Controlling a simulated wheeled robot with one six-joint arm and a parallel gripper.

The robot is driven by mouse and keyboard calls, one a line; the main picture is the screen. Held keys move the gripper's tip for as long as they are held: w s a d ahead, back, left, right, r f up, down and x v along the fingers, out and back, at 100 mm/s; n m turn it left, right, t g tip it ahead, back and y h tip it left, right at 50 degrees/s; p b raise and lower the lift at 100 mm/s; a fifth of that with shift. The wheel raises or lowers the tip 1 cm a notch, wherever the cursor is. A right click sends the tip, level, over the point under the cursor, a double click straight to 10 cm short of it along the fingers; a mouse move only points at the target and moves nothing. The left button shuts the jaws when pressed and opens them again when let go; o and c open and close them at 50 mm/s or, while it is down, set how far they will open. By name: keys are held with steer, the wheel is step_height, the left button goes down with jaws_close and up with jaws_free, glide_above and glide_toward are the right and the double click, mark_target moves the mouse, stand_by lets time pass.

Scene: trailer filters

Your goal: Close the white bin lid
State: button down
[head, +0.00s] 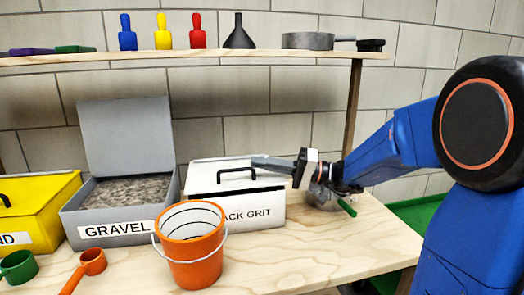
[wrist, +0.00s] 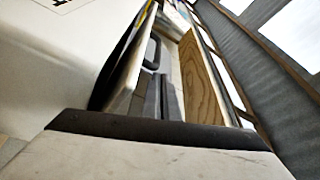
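The white bin (head: 262,213) stands on the bench, with a label partly hidden by the orange bucket and reading "ACK GRIT". Its white lid (head: 208,174) lies low over the bin, with a dark gap along the front edge, so it looks nearly down but not flush. The lid's black handle (head: 237,172) is on top; a dark handle also shows in the wrist view (wrist: 152,52). My gripper (head: 256,162) reaches in from the right, its grey fingers lying together over the lid near the handle. I cannot tell if they touch the lid. Nothing is held.
The open grey gravel bin (head: 118,205) stands left, its lid (head: 126,135) upright. A yellow bin (head: 40,210) is farther left. The orange bucket (head: 190,250) stands in front of the bins. A shelf (head: 200,57) with scoops and a funnel (head: 239,33) runs above. Bench front right is clear.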

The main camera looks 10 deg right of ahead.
steer(key=shift+s+f, duration=0.15)
steer(key=shift+f, duration=0.45)
steer(key=shift+s+f, duration=0.15)
steer(key=shift+f, duration=0.4)
steer(key=shift+f, duration=0.1)
steer(key=r, duration=0.2)
steer(key=w+r, duration=0.1)
steer(key=r, duration=0.1)
steer(key=shift+d+r, duration=0.15)
steer(key=shift+r, duration=0.2)
steer(key=d+f, duration=0.3)
steer(key=d, duration=0.6)
steer(key=shift+s+d+f, duration=0.15)
steer(key=shift+s+f, duration=0.05)
steer(key=shift+s, duration=0.1)
